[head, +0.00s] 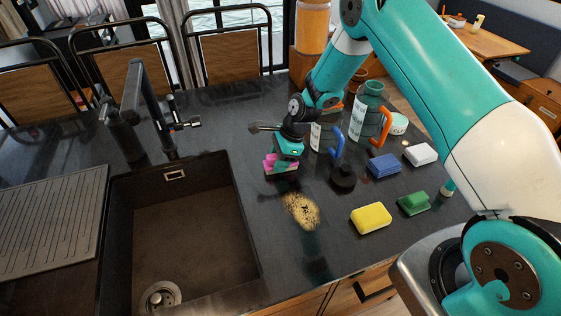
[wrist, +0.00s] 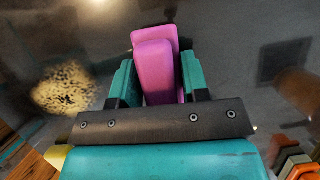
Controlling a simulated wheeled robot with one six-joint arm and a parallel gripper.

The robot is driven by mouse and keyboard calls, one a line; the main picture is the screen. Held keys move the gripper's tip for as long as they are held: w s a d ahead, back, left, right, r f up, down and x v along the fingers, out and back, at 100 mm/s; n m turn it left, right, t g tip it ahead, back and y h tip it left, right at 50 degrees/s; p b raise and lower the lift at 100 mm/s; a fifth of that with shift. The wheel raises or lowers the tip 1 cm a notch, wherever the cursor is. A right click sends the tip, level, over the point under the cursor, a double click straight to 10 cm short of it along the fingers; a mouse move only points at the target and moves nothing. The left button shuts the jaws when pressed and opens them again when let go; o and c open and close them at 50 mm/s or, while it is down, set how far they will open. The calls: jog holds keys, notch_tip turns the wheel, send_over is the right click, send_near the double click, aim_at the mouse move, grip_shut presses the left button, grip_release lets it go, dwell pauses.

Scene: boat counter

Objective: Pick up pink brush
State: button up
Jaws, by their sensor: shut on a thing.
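The pink brush (wrist: 157,68) is between the two teal fingers of my gripper (wrist: 158,85) in the wrist view. Both fingers press on its sides and its far end sticks out beyond them. In the head view my gripper (head: 284,164) is over the dark counter, right of the sink, with pink parts of the brush (head: 270,162) showing at its tip. The gripper is shut on the brush. I cannot tell for sure whether the brush is clear of the counter.
A speckled patch (head: 301,209) lies on the counter in front of the gripper. A yellow sponge (head: 371,218), green brush (head: 414,203), blue sponge (head: 384,165) and white block (head: 420,154) lie to the right. Bottles (head: 367,112) stand behind. The sink (head: 185,230) is left.

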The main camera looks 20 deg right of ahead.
jog(key=shift+r, duration=0.1)
notch_tip(320, 180, up, 20)
jog(key=b, duration=0.4)
jog(key=shift+b, duration=0.3)
jog(key=o, duration=0.4)
jog(key=shift+c, duration=1.5)
